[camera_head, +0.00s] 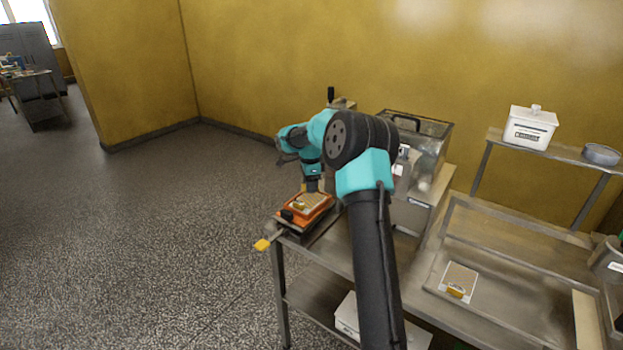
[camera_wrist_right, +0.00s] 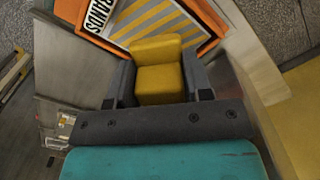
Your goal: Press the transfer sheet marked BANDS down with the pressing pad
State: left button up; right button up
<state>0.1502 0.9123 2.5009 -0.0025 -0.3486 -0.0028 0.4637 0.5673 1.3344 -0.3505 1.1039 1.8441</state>
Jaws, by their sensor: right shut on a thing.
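My right gripper (camera_head: 313,184) is over the orange tray (camera_head: 285,226) at the table's far left corner. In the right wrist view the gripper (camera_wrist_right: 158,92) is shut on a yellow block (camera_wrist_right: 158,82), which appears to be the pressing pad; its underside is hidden. Just beyond it lies the transfer sheet with grey and yellow diagonal stripes (camera_wrist_right: 172,24) and a BANDS label (camera_wrist_right: 97,17), within the orange frame (camera_wrist_right: 82,46). The sheet (camera_head: 304,203) is small in the head view. I cannot tell whether the pad touches it. My left gripper is not in view.
Another sheet (camera_head: 459,279) lies on the metal tray (camera_head: 500,240) at right. A clear-sided machine (camera_head: 428,142) stands behind my right arm. A white lidded box (camera_head: 530,128) and a round tin (camera_head: 601,154) stand on the back shelf. Open floor is left of the table.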

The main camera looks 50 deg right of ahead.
aim_at(308, 201)
jog(key=shift+a+f, duration=0.35)
jog(key=shift+f, duration=0.45)
jog(key=shift+a+f, duration=0.3)
jog(key=shift+f, duration=0.45)
jog(key=shift+f, duration=0.6)
dwell(0.7)
jog(key=shift+r, duration=3.55)
jog(key=shift+s, duration=0.1)
